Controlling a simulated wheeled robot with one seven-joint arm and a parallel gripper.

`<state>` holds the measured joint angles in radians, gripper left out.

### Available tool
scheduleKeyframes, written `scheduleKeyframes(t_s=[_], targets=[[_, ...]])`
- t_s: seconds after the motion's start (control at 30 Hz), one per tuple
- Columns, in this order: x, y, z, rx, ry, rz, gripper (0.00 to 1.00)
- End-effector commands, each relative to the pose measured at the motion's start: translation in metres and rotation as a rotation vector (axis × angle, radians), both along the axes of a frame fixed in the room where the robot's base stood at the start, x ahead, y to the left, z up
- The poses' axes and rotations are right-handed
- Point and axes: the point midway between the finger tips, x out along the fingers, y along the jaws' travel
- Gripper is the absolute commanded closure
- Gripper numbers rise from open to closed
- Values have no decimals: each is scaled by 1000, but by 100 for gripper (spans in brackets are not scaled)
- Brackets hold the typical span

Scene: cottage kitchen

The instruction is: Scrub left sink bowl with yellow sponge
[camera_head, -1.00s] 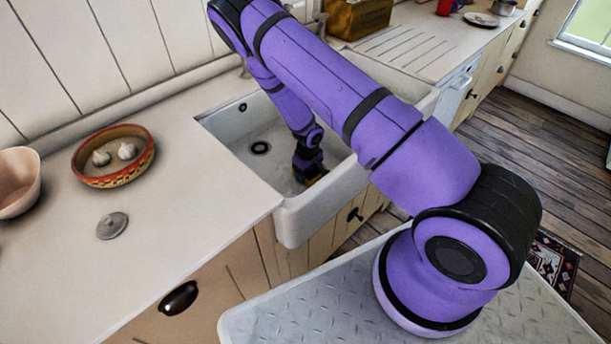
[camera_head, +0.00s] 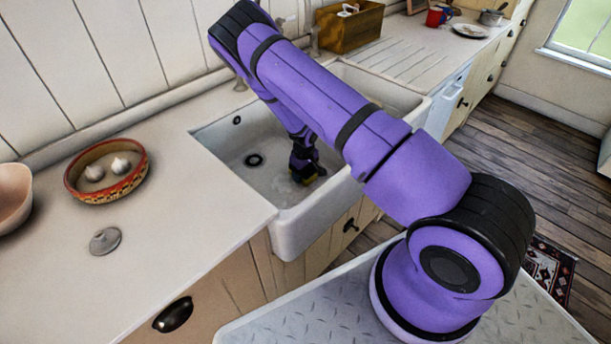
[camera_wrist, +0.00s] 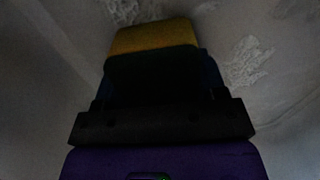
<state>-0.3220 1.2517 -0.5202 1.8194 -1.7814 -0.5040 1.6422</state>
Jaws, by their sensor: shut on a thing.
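The yellow sponge (camera_wrist: 155,36) shows beyond my gripper's dark fingers in the wrist view. In the head view only a small yellow edge of it shows, low in the left sink bowl. My gripper (camera_head: 305,172) is shut on the sponge, down inside the left bowl near its front right. The left sink bowl (camera_head: 225,140) is white, with a dark drain (camera_head: 254,160) to the left of my gripper. Pale, foam-like patches (camera_wrist: 245,62) lie on the bowl surface around the sponge. Whether the sponge touches the bowl is hard to tell in the dark wrist view.
A patterned bowl (camera_head: 78,190) with garlic, a pink bowl (camera_head: 12,196) and a small grey lid (camera_head: 105,240) stand on the left counter. A wooden box (camera_head: 350,30) stands behind the sink. My arm hides the taps partly and much of the right bowl.

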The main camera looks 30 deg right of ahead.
Motion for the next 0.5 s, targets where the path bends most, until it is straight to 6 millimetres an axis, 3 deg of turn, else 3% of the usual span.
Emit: scheduleKeyframes(t_s=[0.5], targets=[[31, -2, 0, 0, 0, 2, 57]])
